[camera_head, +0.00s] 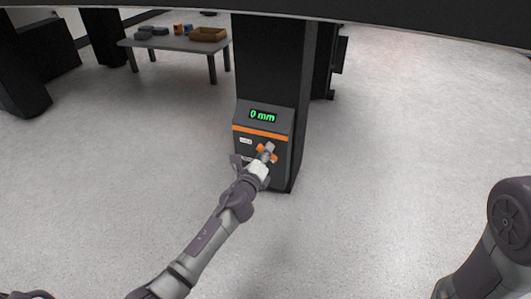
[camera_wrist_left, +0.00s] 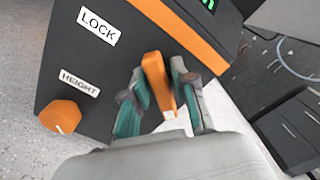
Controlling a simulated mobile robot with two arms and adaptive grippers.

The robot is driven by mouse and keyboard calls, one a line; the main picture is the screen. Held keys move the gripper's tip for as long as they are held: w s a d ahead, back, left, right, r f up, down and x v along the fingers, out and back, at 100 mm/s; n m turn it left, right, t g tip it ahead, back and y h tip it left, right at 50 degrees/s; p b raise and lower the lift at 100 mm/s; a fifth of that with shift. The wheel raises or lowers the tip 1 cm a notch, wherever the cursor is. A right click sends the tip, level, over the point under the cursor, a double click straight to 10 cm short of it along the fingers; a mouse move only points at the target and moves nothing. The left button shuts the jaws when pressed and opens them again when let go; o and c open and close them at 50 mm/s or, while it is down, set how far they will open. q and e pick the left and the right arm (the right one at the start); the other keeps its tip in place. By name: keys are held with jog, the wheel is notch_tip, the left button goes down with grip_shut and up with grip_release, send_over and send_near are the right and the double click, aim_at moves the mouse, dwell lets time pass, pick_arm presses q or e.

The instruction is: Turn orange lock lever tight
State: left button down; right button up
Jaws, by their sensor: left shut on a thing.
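The dark control box (camera_head: 283,135) with an orange stripe is on the front of a black pillar. Its display (camera_head: 262,116) reads "0 mm" in green. In the left wrist view, the orange lever (camera_wrist_left: 155,75) stands between the teal-padded fingers of my left gripper (camera_wrist_left: 160,92), which is shut on it. A LOCK label (camera_wrist_left: 98,26) and a HEIGHT label (camera_wrist_left: 80,83) are on the panel. A round orange knob (camera_wrist_left: 60,116) with a pale mark sits below the HEIGHT label. In the head view, my left gripper (camera_head: 265,156) covers part of the panel. My right gripper is out of view.
The black pillar (camera_head: 271,60) rises behind the box. A grey table (camera_head: 177,44) at the back left holds a brown tray (camera_head: 209,34) and several small items. The pale speckled floor around the pillar is largely clear.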

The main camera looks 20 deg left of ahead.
pick_arm(q)
jog(key=n, duration=0.3)
jog(key=shift+f+n, duration=0.15)
jog(key=shift+n, duration=0.15)
jog(key=shift+f+n+p, duration=0.1)
jog(key=shift+n+p, duration=0.2)
jog(key=shift+n, duration=1.2)
jog(key=c, duration=1.1)
grip_release()
jog(key=shift+a, duration=0.1)
